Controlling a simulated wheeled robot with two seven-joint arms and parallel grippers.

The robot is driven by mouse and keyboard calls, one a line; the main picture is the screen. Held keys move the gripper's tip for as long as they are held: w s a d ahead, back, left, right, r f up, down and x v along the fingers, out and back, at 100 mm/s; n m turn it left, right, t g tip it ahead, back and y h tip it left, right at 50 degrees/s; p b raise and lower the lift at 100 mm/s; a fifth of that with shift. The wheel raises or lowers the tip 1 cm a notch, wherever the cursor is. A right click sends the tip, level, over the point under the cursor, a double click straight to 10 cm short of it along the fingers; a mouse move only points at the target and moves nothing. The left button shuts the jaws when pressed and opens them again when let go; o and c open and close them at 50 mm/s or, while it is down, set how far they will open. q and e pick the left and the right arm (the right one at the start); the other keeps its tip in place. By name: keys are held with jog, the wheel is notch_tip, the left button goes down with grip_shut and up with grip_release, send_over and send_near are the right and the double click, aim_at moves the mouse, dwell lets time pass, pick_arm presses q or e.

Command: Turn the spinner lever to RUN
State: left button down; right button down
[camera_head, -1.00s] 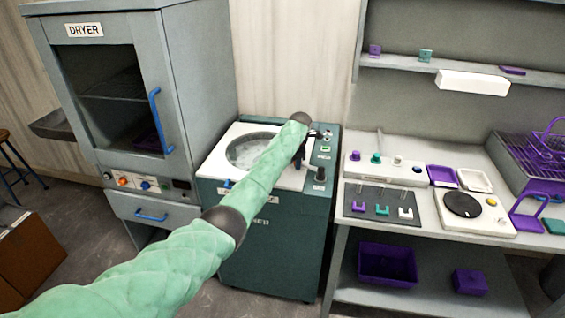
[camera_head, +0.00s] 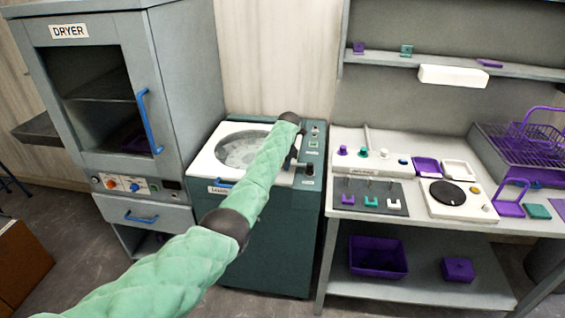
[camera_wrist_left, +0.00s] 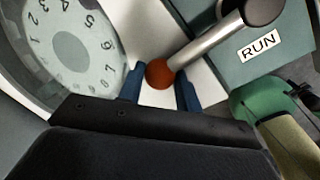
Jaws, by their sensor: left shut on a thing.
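The spinner (camera_head: 265,250) is a teal cabinet with a white top and a round window, standing between the dryer and the bench. Its lever (camera_wrist_left: 205,47) shows in the left wrist view as a silver rod with an orange-red knob (camera_wrist_left: 159,73), running up to a dark round pivot. A RUN label (camera_wrist_left: 260,45) lies to the right of the rod on the teal panel. My left gripper (camera_wrist_left: 160,88) is shut on the lever, its blue fingers on either side of the knob. In the head view my left arm largely hides the gripper and lever. My right gripper is not in view.
The grey dryer (camera_head: 185,75) with a blue door handle stands close on the left. The bench (camera_head: 335,215) on the right holds knobs, hooks, a round dark plate and purple trays. A shelf (camera_head: 385,58) hangs above it. Small controls (camera_head: 313,143) sit on the spinner's right panel.

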pick_arm(q)
jog(key=c, duration=1)
grip_release()
jog(key=shift+s, duration=0.1)
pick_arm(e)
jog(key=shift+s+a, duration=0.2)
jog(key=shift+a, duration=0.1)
pick_arm(q)
jog(key=shift+r, duration=0.15)
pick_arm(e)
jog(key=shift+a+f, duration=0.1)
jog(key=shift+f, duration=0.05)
pick_arm(q)
jog(key=shift+d+r, duration=0.1)
jog(key=shift+r, duration=0.15)
jog(key=r+b, duration=0.1)
jog(key=r, duration=0.2)
jog(key=s+r+b, duration=0.1)
jog(key=r, duration=0.1)
jog(key=shift+d+r+b, duration=0.3)
jog(key=shift+s+r, duration=0.15)
jog(key=shift+r, duration=0.55)
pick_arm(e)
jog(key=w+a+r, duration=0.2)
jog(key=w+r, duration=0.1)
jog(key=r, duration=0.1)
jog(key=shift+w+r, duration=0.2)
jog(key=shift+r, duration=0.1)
